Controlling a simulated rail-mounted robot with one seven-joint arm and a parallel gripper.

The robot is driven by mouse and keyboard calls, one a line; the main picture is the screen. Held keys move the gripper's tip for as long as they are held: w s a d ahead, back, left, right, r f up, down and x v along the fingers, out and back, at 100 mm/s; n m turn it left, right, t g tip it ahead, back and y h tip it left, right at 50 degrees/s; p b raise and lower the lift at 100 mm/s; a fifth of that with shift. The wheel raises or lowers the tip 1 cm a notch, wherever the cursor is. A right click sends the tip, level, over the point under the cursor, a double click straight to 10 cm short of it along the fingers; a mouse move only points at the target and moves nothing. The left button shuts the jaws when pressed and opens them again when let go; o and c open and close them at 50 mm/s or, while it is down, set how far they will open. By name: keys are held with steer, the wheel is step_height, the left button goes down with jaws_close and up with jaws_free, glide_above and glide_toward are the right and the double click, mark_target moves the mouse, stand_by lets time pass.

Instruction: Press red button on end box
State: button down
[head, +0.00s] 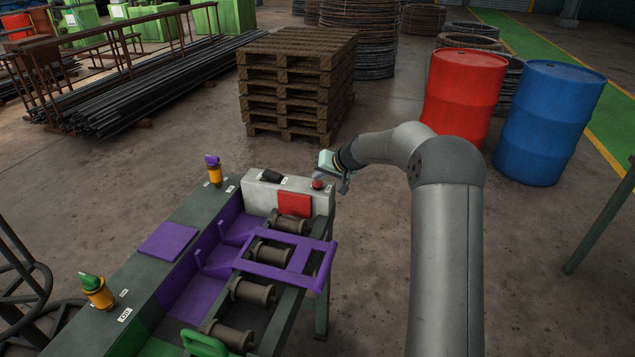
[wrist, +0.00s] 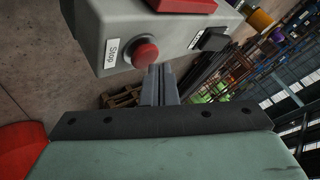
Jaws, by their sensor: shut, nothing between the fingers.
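The end box (head: 262,195) is a light grey box at the far end of the machine bench. A round red button (head: 317,184) sits on its top face near the right corner. In the wrist view the red button (wrist: 145,52) stands out from the grey box (wrist: 112,22), beside a "Stop" label (wrist: 112,53). My gripper (head: 343,186) is shut and empty, just right of the button in the head view. In the wrist view its fingers (wrist: 159,78) show just below and right of the button. I cannot tell whether they touch it.
A black switch (head: 271,176) and a red plate (head: 294,203) are also on the box. A purple frame (head: 285,262) lies over several rollers on the bench. A pallet stack (head: 293,80), a red drum (head: 464,92) and a blue drum (head: 548,122) stand behind. Floor right of the bench is clear.

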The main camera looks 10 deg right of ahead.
mark_target(320, 184)
steer(key=shift+r, duration=0.35)
steer(key=shift+r+p, duration=1.1)
steer(key=shift+r, duration=1.4)
